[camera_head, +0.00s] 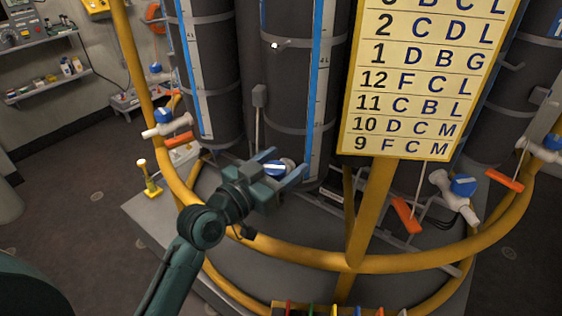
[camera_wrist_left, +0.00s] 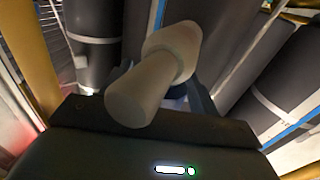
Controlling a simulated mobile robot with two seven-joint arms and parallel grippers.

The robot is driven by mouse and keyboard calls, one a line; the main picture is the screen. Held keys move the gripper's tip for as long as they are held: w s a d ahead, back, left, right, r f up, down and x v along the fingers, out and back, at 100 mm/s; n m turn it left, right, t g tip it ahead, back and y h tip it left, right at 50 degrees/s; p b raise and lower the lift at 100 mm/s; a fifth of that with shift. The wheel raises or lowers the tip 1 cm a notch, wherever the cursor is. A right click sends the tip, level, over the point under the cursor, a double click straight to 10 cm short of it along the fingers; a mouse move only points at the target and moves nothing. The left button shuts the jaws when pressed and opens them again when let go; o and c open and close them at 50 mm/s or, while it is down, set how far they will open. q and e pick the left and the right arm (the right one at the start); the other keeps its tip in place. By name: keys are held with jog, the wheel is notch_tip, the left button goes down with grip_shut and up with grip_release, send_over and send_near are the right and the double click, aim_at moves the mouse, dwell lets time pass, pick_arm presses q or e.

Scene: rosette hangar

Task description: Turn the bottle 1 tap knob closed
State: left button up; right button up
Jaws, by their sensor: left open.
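In the head view a tap with a blue and white knob (camera_head: 275,168) sits low in front of the middle dark bottle (camera_head: 285,90). My left gripper (camera_head: 284,163) is open, with its two blue fingers on either side of this knob. I cannot tell whether they touch it. In the left wrist view the pale tap body (camera_wrist_left: 150,80) fills the middle, close to the camera, and hides most of the fingers and knob. I cannot read a number on this bottle. My right gripper is not in view.
A yellow rail (camera_head: 310,254) curves around the bottles. A yellow sign board (camera_head: 425,80) with numbers and letters stands at the right on a yellow post. Other taps with blue knobs show at the left (camera_head: 163,116) and right (camera_head: 463,187). Orange handles hang near them.

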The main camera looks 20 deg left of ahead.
pick_arm(q)
jog(key=shift+c, duration=0.3)
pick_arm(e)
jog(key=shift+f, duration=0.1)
pick_arm(q)
jog(key=c, duration=0.9)
jog(key=shift+f+m+h+b, duration=0.15)
jog(key=shift+m+h+b, duration=0.2)
jog(key=shift+b, duration=0.25)
jog(key=shift+f+m+g+h+b, duration=0.1)
jog(key=shift+m+g+h+b, duration=0.5)
jog(key=shift+h+b, duration=0.25)
jog(key=shift+s+d+m+g+h+b, duration=0.15)
jog(key=shift+m+g+h+b, duration=0.3)
jog(key=shift+b, duration=0.55)
jog(key=shift+r+h+b, duration=0.2)
jog(key=shift+h+b, duration=0.15)
jog(key=shift+r+g, duration=0.1)
jog(key=shift+g, duration=0.15)
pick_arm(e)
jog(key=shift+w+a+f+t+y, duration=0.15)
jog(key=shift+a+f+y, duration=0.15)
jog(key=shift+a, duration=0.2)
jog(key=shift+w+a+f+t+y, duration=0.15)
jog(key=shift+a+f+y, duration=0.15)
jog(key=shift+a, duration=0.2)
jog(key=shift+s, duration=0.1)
